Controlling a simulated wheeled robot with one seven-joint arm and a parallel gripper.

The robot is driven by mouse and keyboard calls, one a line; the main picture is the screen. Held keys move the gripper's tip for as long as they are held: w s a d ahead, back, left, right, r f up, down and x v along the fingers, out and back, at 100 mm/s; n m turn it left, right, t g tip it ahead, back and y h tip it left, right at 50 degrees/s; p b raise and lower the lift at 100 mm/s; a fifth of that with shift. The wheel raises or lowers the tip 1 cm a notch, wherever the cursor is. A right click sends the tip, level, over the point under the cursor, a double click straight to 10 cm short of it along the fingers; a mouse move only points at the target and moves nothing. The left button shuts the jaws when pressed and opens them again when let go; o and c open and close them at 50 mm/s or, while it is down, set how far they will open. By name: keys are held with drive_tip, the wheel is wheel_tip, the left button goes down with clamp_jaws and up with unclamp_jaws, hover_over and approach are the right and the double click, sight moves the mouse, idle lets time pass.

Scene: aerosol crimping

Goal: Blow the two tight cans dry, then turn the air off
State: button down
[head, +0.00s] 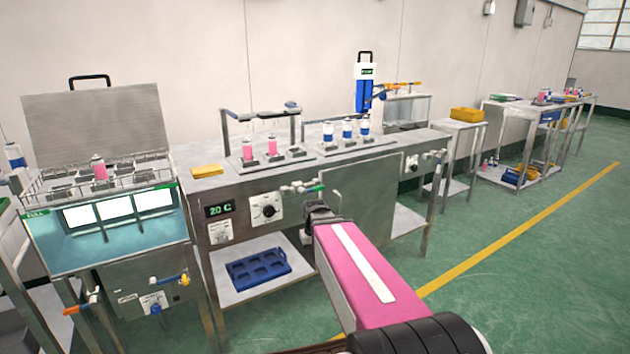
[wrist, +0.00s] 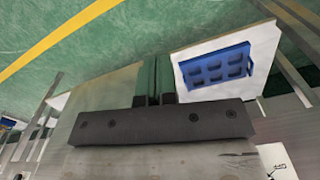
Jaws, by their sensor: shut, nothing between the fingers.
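Two pink cans (head: 248,151) (head: 271,146) stand upright in a plate on the steel bench, below a metal frame with bars (head: 262,115). Several white-and-blue cans (head: 347,130) stand on a second plate to their right. Another pink can (head: 98,169) stands in the rack over the water bath (head: 120,240). I cannot tell which cans are tight or wet.
A blue tray (head: 258,268) lies on the bench's lower shelf and shows in the wrist view (wrist: 215,70). A yellow block (head: 206,171) lies on the bench's left end. The bath's lid (head: 97,125) stands open. Green floor (head: 520,250) is clear at right.

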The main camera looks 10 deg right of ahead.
drive_tip(key=w+d+r+n, duration=0.1)
drive_tip(key=w+d+r, duration=0.2)
drive_tip(key=w+r, duration=1.05)
wheel_tip(320, 180, up, 19)
drive_tip(key=n, duration=0.2)
hover_over(318, 187)
drive_tip(key=shift+d+r, duration=0.1)
drive_tip(key=shift+r, duration=0.05)
wheel_tip(318, 187, down, 14)
drive_tip(key=shift+f, duration=0.1)
